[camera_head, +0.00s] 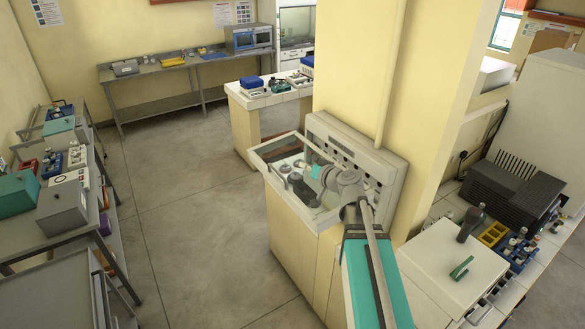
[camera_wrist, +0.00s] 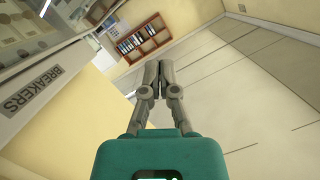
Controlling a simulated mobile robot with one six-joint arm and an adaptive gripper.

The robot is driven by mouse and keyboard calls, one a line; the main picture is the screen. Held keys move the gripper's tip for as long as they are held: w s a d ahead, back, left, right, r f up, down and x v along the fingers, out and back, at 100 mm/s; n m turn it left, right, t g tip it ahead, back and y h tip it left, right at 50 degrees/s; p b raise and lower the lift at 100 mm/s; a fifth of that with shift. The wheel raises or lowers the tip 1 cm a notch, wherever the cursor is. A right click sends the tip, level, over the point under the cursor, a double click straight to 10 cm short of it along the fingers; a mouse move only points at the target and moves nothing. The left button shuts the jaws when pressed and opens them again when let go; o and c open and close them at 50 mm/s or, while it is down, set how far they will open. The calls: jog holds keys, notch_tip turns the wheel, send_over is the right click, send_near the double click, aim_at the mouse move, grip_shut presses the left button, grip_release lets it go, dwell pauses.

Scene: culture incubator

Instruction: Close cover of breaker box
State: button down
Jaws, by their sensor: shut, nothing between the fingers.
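The breaker box (camera_head: 385,166) is a pale panel on the side of the yellow pillar, with rows of dark breakers. Its cover (camera_head: 258,153), a clear pane in a light frame, stands open and juts out from the box to the left. In the wrist view a "BREAKERS" label (camera_wrist: 30,90) shows at the left, below part of a clear pane. My gripper (camera_wrist: 158,65) is shut and empty, pointing away over the floor, to the right of the label. In the head view my teal gripper body overlaps the cover area; the fingertips and any contact are unclear.
A bench with boxes (camera_head: 65,225) runs along the left, and a white bench with a dark device (camera_head: 510,190) is at right. The floor (camera_head: 190,210) between is clear.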

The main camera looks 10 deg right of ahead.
jog(key=b, duration=0.3)
send_over(282, 181)
jog(key=d, duration=0.2)
jog(key=f, duration=0.3)
jog(key=shift+w+a, duration=0.15)
jog(key=shift+w, duration=0.15)
jog(key=shift+s+a+f+b, duration=0.2)
jog(key=shift+a+f+b, duration=0.2)
jog(key=shift+f+b, duration=0.25)
jog(key=shift+s+a+f+b, duration=0.15)
jog(key=shift+a+f+b, duration=0.25)
jog(key=shift+f+b, duration=0.2)
jog(key=shift+f, duration=0.15)
